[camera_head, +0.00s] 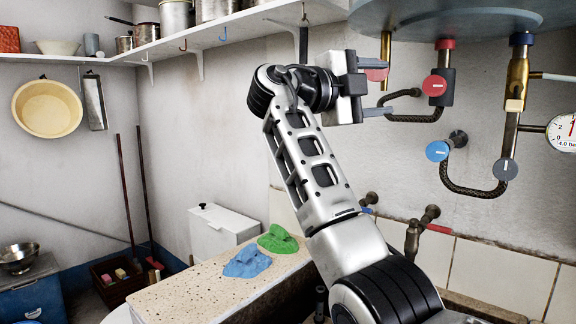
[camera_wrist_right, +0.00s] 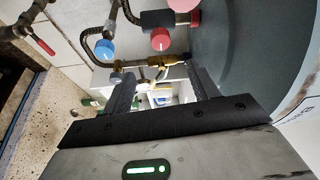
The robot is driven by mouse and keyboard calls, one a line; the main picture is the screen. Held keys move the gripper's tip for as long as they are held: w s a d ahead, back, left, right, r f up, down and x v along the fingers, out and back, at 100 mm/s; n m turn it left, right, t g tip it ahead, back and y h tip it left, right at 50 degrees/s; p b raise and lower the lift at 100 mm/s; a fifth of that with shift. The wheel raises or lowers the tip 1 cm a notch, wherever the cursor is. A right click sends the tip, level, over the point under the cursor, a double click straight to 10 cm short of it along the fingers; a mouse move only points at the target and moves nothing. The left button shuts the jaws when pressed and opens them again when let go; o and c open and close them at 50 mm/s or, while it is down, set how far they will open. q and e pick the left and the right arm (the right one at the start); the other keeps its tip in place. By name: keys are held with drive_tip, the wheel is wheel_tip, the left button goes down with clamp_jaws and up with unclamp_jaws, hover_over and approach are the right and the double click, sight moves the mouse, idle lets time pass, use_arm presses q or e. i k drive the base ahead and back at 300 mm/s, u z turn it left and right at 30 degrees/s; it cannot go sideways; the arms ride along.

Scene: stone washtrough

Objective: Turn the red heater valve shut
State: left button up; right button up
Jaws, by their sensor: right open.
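A round red valve knob (camera_head: 434,85) with a pale mark sits on a dark valve body under the grey heater tank (camera_head: 470,14). It also shows in the right wrist view (camera_wrist_right: 160,39), beyond the fingers. A second reddish disc (camera_head: 376,74) shows by the brass pipe, partly hidden by my upper finger. My right gripper (camera_head: 390,88) is open, its fingers pointing right, left of the marked red knob and apart from it. In the wrist view the gap between the fingers (camera_wrist_right: 160,72) holds nothing I can make out. My left gripper is out of view.
A blue knob (camera_head: 437,151) and a grey knob (camera_head: 505,169) sit on the pipes nearby. A braided hose (camera_head: 413,118) runs below the red knob. A pressure gauge (camera_head: 565,132) is at the right edge. A shelf (camera_head: 225,34) with pots runs along the left.

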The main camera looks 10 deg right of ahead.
sight(434, 85)
drive_tip(key=k, duration=1)
